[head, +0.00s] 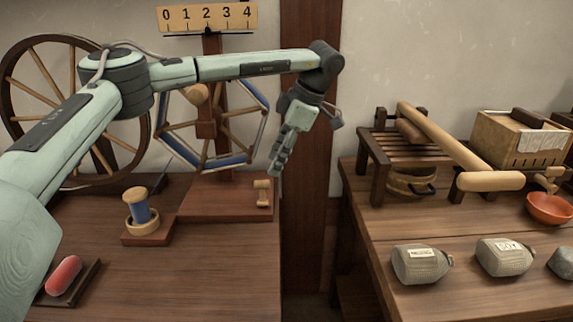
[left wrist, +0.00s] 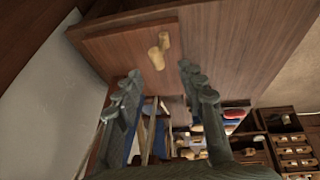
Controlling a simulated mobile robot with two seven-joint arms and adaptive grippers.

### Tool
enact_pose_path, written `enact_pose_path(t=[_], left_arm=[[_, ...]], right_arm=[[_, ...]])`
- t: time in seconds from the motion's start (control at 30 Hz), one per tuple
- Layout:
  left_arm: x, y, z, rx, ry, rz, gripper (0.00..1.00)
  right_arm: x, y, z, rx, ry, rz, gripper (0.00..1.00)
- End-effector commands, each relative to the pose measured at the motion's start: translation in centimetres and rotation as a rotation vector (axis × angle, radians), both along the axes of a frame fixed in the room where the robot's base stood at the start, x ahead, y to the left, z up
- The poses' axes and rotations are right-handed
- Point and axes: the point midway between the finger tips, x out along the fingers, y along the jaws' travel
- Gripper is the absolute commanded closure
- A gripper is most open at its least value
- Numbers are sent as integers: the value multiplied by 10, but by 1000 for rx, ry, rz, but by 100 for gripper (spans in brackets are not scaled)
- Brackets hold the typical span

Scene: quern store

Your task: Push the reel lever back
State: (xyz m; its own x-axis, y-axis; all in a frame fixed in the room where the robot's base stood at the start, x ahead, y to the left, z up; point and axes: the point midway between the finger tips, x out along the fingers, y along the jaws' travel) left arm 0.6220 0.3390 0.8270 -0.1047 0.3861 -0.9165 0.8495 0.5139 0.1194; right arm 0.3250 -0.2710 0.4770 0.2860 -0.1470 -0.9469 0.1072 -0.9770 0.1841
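The reel's wooden base (head: 225,197) stands on the left table, and a small pale wooden lever (head: 262,193) stands near its right end. The lever also shows in the left wrist view (left wrist: 158,52), beyond my fingertips. Above the base is the spoked reel (head: 247,155) with blue yarn, on a dark post. My left gripper (head: 275,170) points down, just above and slightly right of the lever in the head view. In the left wrist view its fingers (left wrist: 162,72) are apart with nothing held; contact with the lever is not visible. My right gripper is out of view.
A numbered scale (head: 207,17) tops the post. A spinning wheel (head: 18,90) stands behind my left arm. A blue spool (head: 140,207) and a red cylinder (head: 64,275) sit at left. A gap separates the right table (head: 370,222), which holds sacks and a rack.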

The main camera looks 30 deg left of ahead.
Motion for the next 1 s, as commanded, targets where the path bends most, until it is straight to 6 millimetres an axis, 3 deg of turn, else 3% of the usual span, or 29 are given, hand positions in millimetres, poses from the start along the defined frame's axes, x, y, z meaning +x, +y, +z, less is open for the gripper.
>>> enact_pose_path(t=[0.17, 0.6, 1.0], left_arm=[[-1, 3, -7, 0, 1, 1, 60], [-8, 27, -65, 0, 0, 1, 60], [-9, 30, -72, 0, 0, 0, 63]], right_arm=[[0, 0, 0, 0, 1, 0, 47], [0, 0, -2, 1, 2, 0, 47], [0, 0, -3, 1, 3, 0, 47]])
